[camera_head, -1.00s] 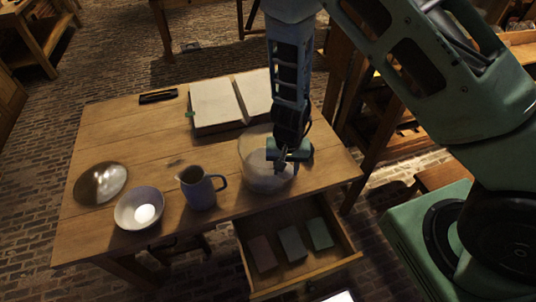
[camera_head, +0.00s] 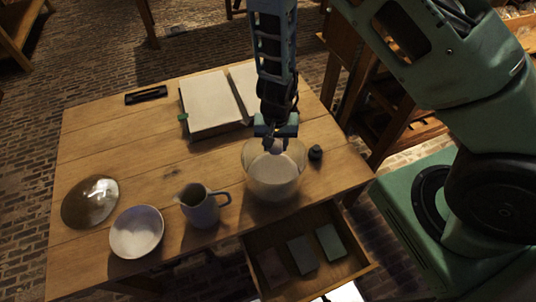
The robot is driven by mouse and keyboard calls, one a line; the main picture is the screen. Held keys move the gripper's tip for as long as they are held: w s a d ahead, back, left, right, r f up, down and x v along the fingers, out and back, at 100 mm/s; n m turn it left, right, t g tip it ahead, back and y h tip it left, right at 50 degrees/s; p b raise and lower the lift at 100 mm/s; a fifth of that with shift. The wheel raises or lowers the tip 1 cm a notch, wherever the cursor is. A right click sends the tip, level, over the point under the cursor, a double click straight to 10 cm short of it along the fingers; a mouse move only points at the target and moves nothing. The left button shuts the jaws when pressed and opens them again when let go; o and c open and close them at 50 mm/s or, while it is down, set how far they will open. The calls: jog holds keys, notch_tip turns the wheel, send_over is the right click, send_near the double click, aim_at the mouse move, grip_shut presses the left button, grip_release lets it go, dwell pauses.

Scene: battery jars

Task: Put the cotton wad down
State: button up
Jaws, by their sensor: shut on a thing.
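My gripper (camera_head: 275,141) points down over the mouth of the wide glass jar (camera_head: 273,185). It is shut on a small white thing, taken to be the cotton wad (camera_head: 276,148), mostly hidden by the fingers. The wad is at about the height of the jar's rim; whether it touches the glass I cannot tell. The jar stands near the table's front right and looks pale and cloudy inside.
A blue-grey jug (camera_head: 199,208), an empty-looking bowl (camera_head: 136,236) and a shiny dome (camera_head: 90,202) stand left of the jar. An open book (camera_head: 211,102) lies behind. A small dark knob (camera_head: 315,153) is right. The drawer (camera_head: 333,272) stands open in front.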

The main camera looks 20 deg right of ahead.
aim_at(274, 167)
jog(key=shift+w, duration=0.25)
notch_tip(274, 167, down, 10)
jog(key=shift+b, duration=1.05)
jog(key=shift+f, duration=0.2)
jog(key=o, duration=0.9)
jog(key=shift+o, duration=0.2)
jog(key=shift+r, duration=0.15)
